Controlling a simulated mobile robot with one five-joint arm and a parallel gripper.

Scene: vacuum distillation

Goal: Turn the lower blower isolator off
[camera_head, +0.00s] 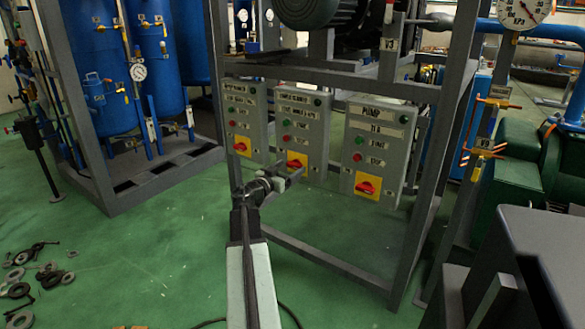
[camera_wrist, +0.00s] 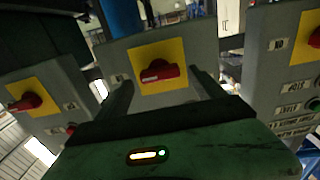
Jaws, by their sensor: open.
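Three grey control boxes hang on a frame in the head view, each with a red rotary knob on a yellow plate. The left box (camera_head: 262,101) and middle box (camera_head: 319,101) have labels too small to read surely; the right box (camera_head: 401,143) reads PUMP. I cannot tell by label which is the lower blower. My gripper (camera_head: 290,174) is open at the middle box's knob (camera_head: 295,162). In the wrist view my gripper (camera_wrist: 163,84) has its fingers apart on either side of a red knob (camera_wrist: 160,71), whose handle lies roughly crosswise. Contact cannot be told.
The neighbouring boxes stand close on both sides; another red knob (camera_wrist: 26,102) shows at left in the wrist view. Frame posts (camera_head: 425,190) flank the boxes. Blue tanks (camera_head: 100,60) stand at left. Loose parts (camera_head: 30,275) lie on the open green floor.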

